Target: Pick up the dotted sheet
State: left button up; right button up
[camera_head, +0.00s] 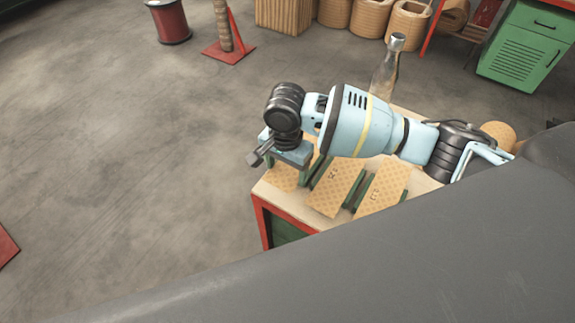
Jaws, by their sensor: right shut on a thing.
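Several tan dotted sheets lie on or against green supports on the workbench: one in the middle (335,187), one on the right (383,185) and one at the left (281,178). The pale blue arm from the right is my right arm. Its gripper (268,154) is at the left end of the bench, beside and above the left dotted sheet. It is shut on a dotted sheet, though the jaws and the grip itself are mostly hidden by the wrist. My left gripper is not in view.
The workbench (265,216) has a red frame. A glass bottle (386,72) stands at its back, behind my right arm. A large dark grey surface fills the foreground. Tan coils (371,17) and a green cabinet (527,48) stand behind. The floor at left is mostly clear.

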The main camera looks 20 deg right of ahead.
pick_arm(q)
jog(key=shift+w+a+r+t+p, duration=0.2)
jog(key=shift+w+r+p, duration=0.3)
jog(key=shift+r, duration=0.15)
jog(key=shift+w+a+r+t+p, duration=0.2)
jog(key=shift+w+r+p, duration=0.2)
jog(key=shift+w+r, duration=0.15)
pick_arm(e)
jog(key=s+a, duration=0.2)
jog(key=s, duration=0.4)
jog(key=s+a+r, duration=0.1)
jog(key=s+a, duration=0.1)
jog(key=s, duration=0.5)
jog(key=shift+a+r, duration=0.2)
jog(key=shift+a, duration=0.1)
